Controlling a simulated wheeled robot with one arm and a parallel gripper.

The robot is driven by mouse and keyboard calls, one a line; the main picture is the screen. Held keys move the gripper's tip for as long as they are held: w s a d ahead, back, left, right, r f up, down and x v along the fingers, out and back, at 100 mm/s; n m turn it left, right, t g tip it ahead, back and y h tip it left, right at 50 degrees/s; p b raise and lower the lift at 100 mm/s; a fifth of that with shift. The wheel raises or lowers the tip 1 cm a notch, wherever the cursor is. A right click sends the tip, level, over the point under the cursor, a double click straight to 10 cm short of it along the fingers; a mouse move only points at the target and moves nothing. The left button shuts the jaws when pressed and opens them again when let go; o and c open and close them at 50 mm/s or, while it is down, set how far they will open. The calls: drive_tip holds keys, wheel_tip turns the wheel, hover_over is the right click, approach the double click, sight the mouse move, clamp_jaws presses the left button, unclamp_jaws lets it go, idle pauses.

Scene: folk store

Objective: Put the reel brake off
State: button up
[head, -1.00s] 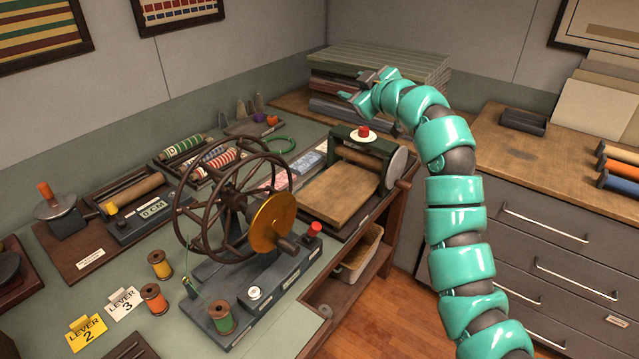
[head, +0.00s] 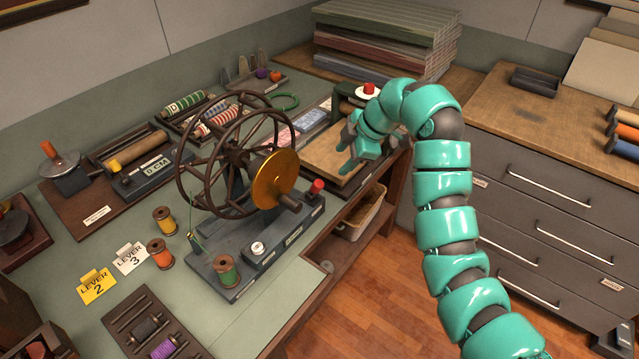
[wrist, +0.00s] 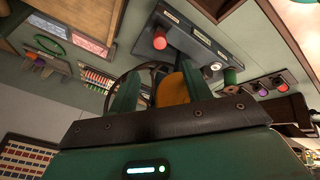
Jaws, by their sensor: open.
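The reel (head: 232,155) is a large dark spoked wheel with a brass disc (head: 275,178) on its axle, upright on a dark grey base (head: 240,262). A red-topped knob (head: 317,187) stands at the base's right end and a white round knob (head: 257,249) near its front. I cannot tell which part is the brake. My gripper (head: 350,158) is open and empty, right of the reel and above the press bed, apart from the red knob. In the wrist view, the brass disc (wrist: 173,89) shows between my fingers; the red knob (wrist: 159,41) is beyond them.
A roller press with a wooden bed (head: 322,165) lies behind and below my gripper. A drawer cabinet (head: 540,215) is at right. Open floor lies between.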

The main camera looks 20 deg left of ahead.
sight(320, 184)
drive_tip(key=p+x, duration=0.4)
drive_tip(key=x, duration=1.1)
clamp_jaws()
